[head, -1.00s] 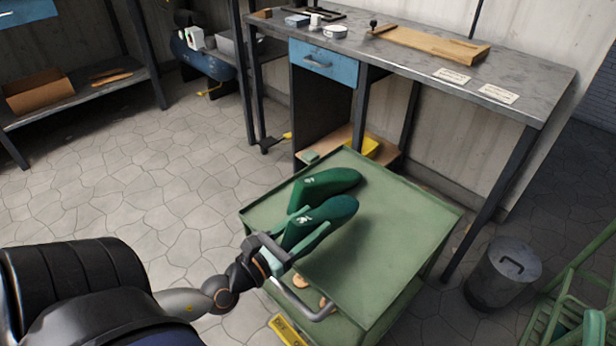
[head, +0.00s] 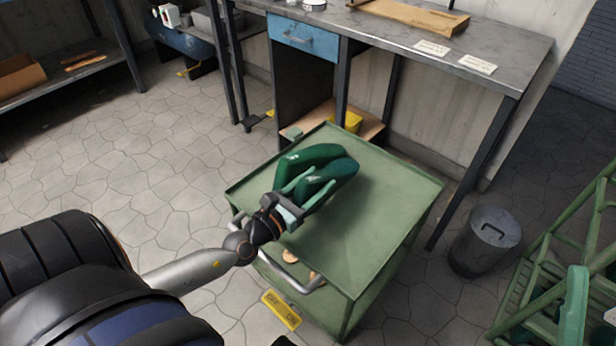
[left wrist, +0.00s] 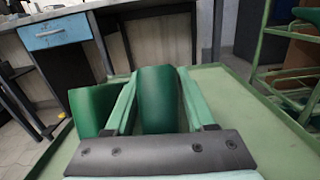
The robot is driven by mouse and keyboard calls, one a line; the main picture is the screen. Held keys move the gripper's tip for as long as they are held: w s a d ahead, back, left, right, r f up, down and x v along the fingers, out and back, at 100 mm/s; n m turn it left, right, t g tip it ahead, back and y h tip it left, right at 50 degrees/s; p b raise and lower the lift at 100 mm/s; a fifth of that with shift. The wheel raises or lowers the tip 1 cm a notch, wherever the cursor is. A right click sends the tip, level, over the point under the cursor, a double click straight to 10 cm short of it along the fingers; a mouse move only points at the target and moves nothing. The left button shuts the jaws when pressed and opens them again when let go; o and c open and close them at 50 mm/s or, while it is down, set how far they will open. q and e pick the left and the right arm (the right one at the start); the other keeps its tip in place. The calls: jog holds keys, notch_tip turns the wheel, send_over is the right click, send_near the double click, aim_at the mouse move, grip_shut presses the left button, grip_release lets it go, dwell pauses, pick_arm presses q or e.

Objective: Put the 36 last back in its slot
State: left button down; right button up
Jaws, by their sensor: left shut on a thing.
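Two dark green lasts are at the green cart (head: 385,215). My left gripper (head: 319,178) is shut on the nearer last (head: 343,169), with one finger along each side. The other last (head: 308,156) lies close beside it, towards the back left. In the left wrist view the held last (left wrist: 160,98) stands between the fingers, and the other last (left wrist: 92,108) is outside the left finger. I cannot tell whether the held last touches the cart top. No size number is readable on either last. My right gripper is not in view.
A green rack (head: 545,312) with slanted rails stands at the right. A grey bin (head: 484,242) stands between it and the cart. A metal workbench (head: 500,65) with a blue drawer (head: 303,38) is behind the cart. The cart's right half is bare.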

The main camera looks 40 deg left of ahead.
aim_at(323, 176)
pick_arm(q)
jog(key=w, duration=0.3)
jog(key=shift+w+d+r, duration=0.1)
jog(key=shift+r, duration=0.05)
jog(key=shift+f+b, duration=0.4)
jog(key=shift+f, duration=0.2)
jog(key=shift+f+b, duration=0.65)
jog(key=shift+b, duration=0.05)
jog(key=shift+f+b, duration=0.3)
jog(key=shift+b, duration=0.05)
jog(key=shift+c, duration=2.4)
grip_release()
jog(key=o, duration=0.3)
jog(key=shift+f, duration=0.15)
